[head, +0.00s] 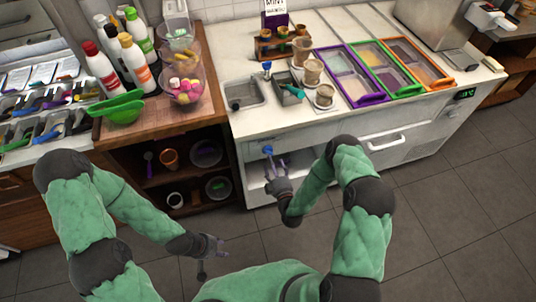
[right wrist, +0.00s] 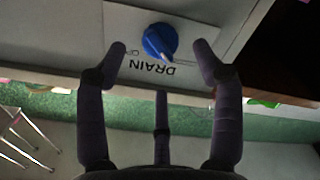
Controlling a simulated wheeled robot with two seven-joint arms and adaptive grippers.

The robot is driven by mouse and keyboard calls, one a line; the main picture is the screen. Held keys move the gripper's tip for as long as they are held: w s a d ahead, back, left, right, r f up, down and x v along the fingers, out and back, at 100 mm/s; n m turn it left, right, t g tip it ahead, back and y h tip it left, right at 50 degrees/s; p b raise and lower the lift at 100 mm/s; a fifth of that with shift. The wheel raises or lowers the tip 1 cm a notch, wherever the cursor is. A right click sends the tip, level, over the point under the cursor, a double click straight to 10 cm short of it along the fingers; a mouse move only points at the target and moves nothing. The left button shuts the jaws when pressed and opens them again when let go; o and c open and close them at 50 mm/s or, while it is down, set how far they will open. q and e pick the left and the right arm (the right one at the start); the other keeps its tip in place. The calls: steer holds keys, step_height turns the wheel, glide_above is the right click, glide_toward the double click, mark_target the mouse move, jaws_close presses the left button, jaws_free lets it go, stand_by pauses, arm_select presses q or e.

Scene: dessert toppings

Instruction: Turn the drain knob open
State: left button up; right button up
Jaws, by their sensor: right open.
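The blue drain knob (right wrist: 160,41) sits on a pale plate (right wrist: 120,22) marked "DRAIN", which appears upside down in the right wrist view. In the head view the knob (head: 267,150) is on the counter's front, below the sink. My right gripper (right wrist: 161,55) is open, with a fingertip on either side of the knob and visible gaps to it. In the head view my right gripper (head: 274,166) is just below the knob. My left gripper (head: 222,247) hangs low over the floor, away from the counter; its jaws are too small to judge.
A small sink (head: 243,105) is set in the counter above the knob. An open shelf (head: 188,172) with cups and bowls is to the left. A drawer handle (head: 386,142) sticks out to the right. The tiled floor (head: 450,210) is clear.

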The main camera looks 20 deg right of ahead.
mark_target(269, 153)
steer(key=shift+w+a+b, duration=0.1)
steer(key=shift+w+b, duration=0.3)
steer(key=shift+w, duration=2.4)
steer(key=c, duration=1.1)
